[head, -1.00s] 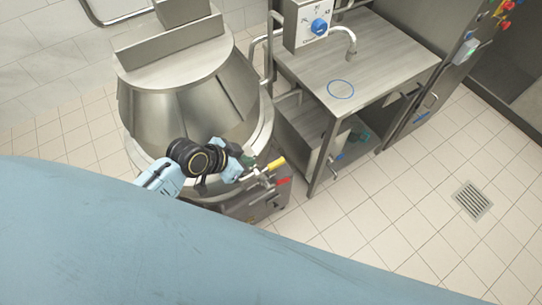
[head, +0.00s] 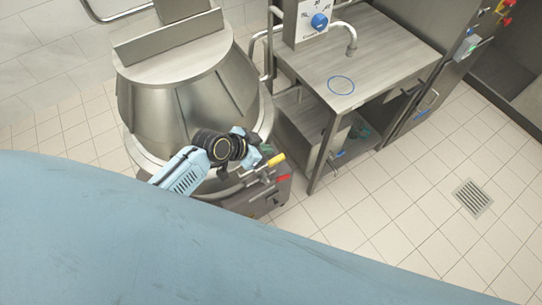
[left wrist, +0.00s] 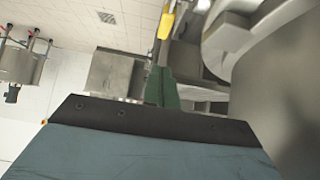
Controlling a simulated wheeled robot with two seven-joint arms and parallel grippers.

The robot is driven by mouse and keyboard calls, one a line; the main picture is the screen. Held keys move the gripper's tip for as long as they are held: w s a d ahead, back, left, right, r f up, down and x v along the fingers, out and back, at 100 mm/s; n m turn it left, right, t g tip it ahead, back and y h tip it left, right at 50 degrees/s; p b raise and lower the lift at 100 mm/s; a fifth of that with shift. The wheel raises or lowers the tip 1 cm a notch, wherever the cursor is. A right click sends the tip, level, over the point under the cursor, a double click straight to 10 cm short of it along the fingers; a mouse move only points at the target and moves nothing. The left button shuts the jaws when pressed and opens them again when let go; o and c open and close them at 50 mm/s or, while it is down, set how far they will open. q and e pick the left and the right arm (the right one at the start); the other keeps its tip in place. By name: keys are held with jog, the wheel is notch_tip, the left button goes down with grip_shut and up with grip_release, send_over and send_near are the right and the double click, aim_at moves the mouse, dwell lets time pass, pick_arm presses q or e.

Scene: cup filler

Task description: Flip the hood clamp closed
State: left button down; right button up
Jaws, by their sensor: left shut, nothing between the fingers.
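The hood clamp has a yellow-tipped handle (head: 275,160) at the front right of the steel kettle's rim; the handle points up and right. My left gripper (head: 265,150) is shut and empty, its green fingertips just behind and left of the yellow tip. In the left wrist view the green fingers (left wrist: 160,88) are together, and the yellow handle (left wrist: 166,24) shows just beyond them. I cannot tell whether they touch it. My forearm and wrist hide part of the kettle rim. My right gripper is not in view.
The steel kettle (head: 190,105) with its hood stands behind my left arm. A red part (head: 283,178) sits just below the clamp on the kettle's control box. A steel table (head: 375,50) with a tap stands to the right. The tiled floor (head: 380,210) at the right is clear.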

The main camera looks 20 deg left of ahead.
aim_at(279, 157)
pick_arm(q)
jog(key=x, duration=0.3)
jog(key=shift+d+f, duration=0.1)
notch_tip(279, 157, down, 3)
jog(key=shift+r+b, duration=0.2)
jog(key=shift+b, duration=0.3)
jog(key=shift+f, duration=0.65)
